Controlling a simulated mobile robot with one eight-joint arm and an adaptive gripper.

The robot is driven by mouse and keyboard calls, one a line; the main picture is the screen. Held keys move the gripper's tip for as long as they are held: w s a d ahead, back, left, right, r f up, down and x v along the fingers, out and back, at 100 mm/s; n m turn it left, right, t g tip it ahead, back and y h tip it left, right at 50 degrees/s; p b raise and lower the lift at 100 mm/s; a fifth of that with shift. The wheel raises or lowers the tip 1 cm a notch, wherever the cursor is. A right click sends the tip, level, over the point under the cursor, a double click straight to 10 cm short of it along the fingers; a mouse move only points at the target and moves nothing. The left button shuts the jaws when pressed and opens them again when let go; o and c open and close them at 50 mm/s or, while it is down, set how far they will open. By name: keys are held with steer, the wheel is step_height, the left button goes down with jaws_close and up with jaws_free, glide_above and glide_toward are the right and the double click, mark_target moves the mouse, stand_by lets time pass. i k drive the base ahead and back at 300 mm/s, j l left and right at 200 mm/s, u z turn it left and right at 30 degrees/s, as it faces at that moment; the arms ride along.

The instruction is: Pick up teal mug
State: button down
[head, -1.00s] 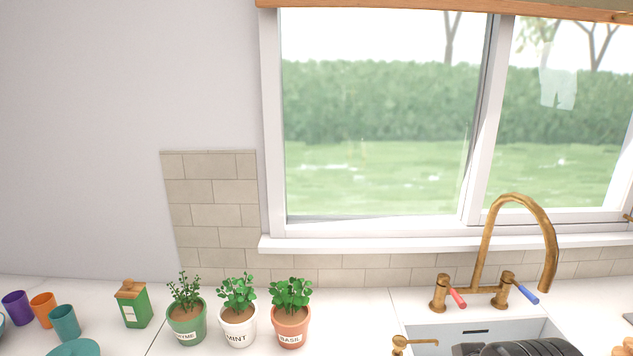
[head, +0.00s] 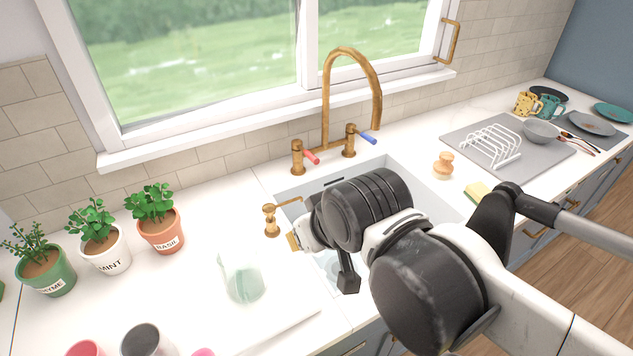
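A teal mug (head: 549,106) with a pale pattern stands on the far right of the counter, beside a yellow patterned mug (head: 525,102). It is small in the head view and far from the end of my arm. My gripper (head: 346,276) seems to be the dark part hanging low over the sink, largely hidden by my own arm. Its fingers cannot be made out, so I cannot tell whether it is open or shut. I see nothing held in it.
A grey mat (head: 470,150) with a white rack (head: 490,145) and grey bowl (head: 540,133) lies before the mugs. The brass faucet (head: 326,100) rises behind the sink. A glass vessel (head: 244,280) and potted herbs (head: 158,220) stand left. A yellow sponge (head: 477,191) lies right.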

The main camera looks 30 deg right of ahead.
mark_target(551, 103)
steer(key=z, duration=2.25)
